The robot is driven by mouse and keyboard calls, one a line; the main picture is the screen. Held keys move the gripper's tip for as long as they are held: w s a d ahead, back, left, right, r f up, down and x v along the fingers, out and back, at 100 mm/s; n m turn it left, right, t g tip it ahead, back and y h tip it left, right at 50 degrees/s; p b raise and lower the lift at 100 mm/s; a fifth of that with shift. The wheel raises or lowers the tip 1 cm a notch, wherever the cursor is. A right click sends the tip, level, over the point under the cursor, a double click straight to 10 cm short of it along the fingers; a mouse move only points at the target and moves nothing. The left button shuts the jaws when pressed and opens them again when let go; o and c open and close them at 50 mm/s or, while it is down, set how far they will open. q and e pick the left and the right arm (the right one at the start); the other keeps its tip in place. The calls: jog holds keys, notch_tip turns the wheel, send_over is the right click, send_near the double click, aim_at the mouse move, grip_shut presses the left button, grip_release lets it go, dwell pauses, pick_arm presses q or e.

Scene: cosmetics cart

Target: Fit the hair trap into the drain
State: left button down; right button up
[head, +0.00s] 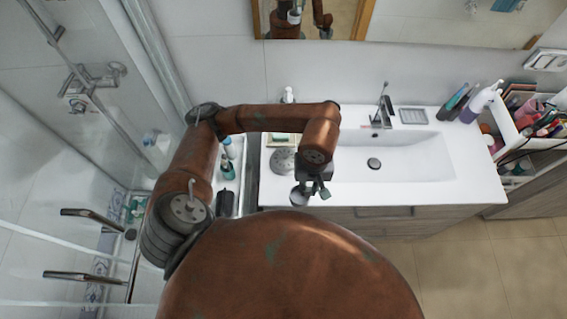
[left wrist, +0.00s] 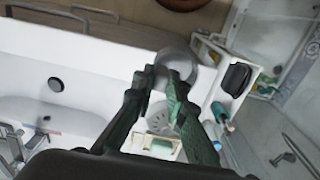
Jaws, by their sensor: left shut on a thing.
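The sink drain (head: 374,163) is a small dark round opening in the white basin. It also shows in the left wrist view (left wrist: 56,84). My left gripper (head: 312,190) is shut on a small grey round piece, which looks like the hair trap (head: 299,195). The piece shows at the fingertips in the left wrist view (left wrist: 176,58). It is held above the counter's front left part, left of the basin and apart from the drain. The gripper partly hides it. My right gripper is not in view.
A larger grey perforated disc (head: 283,160) lies on the counter left of the basin, by a soap dish (head: 281,139). The faucet (head: 381,112) stands behind the drain. A cart of cosmetics (head: 535,130) is at the right. The basin is empty.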

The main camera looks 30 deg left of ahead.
pick_arm(q)
jog(key=w+a+f+p, duration=0.1)
jog(key=a+f+p, duration=0.1)
jog(key=a+f, duration=0.2)
jog(key=w+a+f+p, duration=0.1)
jog(key=w+a+f, duration=0.1)
jog(key=a+f, duration=0.2)
jog(key=w+a+f+p, duration=0.2)
jog(key=a+f, duration=0.2)
jog(key=shift+a+p, duration=0.1)
jog(key=shift+p, duration=0.2)
jog(key=shift+a+f, duration=0.2)
jog(key=shift+f, duration=0.25)
jog(key=shift+f, duration=0.1)
jog(key=c, duration=1.9)
grip_release()
jog(key=shift+w+d, duration=0.1)
jog(key=shift+c, duration=0.2)
